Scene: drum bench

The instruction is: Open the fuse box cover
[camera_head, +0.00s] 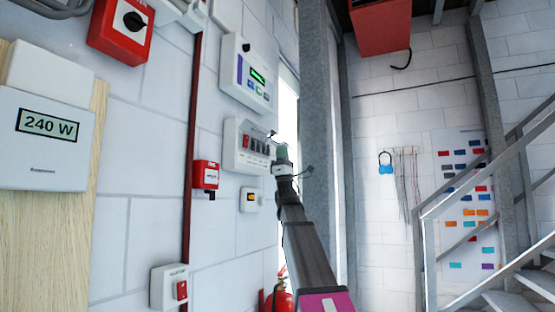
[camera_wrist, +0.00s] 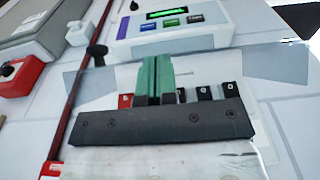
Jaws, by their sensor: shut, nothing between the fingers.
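The fuse box (camera_head: 240,160) is a pale box on the white block wall, with one red and several dark switches in a row. In the wrist view, its white face (camera_wrist: 205,80) shows behind my gripper. Grey see-through patches (camera_wrist: 277,63) reach past the box on both sides and look like its clear cover; I cannot tell its angle. My gripper (camera_wrist: 157,62) has green fingers pressed together, empty, in front of the switch row. In the head view, my gripper (camera_head: 282,152) is at the box's right side. Contact with the cover cannot be made out.
A panel with a green display (camera_head: 247,75) is just above the box. A small red box (camera_head: 205,175) and a dark red pipe (camera_head: 190,150) are to its left. A metal column (camera_head: 319,120) stands close to the right. A fire extinguisher (camera_head: 281,300) is below.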

